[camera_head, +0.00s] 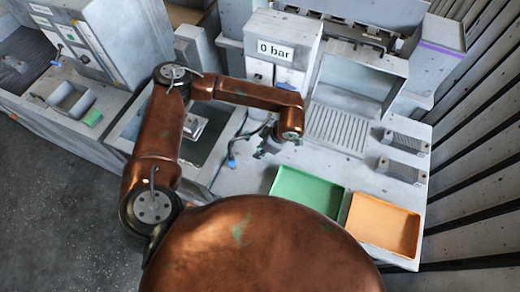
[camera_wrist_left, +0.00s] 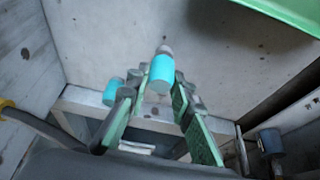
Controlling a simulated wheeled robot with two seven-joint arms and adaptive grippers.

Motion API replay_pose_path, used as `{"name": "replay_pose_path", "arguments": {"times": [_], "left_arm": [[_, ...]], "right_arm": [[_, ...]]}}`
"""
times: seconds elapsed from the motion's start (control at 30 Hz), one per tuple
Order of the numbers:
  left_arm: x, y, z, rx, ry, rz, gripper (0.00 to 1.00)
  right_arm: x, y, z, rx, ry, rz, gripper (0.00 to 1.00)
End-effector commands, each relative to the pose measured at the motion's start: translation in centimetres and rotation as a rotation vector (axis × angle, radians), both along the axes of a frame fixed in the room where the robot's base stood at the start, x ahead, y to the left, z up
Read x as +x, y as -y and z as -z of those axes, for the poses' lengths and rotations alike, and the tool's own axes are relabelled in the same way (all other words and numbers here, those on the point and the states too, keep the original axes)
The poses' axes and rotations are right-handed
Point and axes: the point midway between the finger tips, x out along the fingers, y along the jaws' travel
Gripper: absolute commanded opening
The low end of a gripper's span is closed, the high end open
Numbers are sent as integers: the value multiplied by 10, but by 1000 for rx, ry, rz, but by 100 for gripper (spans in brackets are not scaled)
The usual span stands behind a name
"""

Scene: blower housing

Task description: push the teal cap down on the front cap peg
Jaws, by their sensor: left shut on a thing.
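My left gripper (camera_wrist_left: 155,88) reaches up in the left wrist view with its green-padded fingers closed around a teal cap (camera_wrist_left: 160,74). A grey tip (camera_wrist_left: 165,50) shows just beyond the cap; I cannot tell whether it is a peg or part of the held piece. A second teal cylinder (camera_wrist_left: 113,92) is beside the left finger, partly hidden. In the head view my left gripper (camera_head: 268,147) is small and dark above the bench, beside the 0 bar unit; the cap cannot be made out there. My right gripper is not in view. The front cap peg cannot be identified.
A green tray (camera_head: 306,206) and an orange tray (camera_head: 384,249) lie at the bench front. A blue hose end (camera_head: 232,161) is left of the gripper. The housing with the 0 bar label (camera_head: 275,50) rises behind. Grey blocks (camera_head: 402,168) stand at right.

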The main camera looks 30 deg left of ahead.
Motion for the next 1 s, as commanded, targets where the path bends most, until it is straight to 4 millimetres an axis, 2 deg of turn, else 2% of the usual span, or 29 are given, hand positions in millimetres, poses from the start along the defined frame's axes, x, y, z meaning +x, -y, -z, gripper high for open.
{"name": "replay_pose_path", "arguments": {"times": [1.0], "left_arm": [[0, 0, 7, 0, 1, 0, 4]], "right_arm": [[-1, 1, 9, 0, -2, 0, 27]]}}
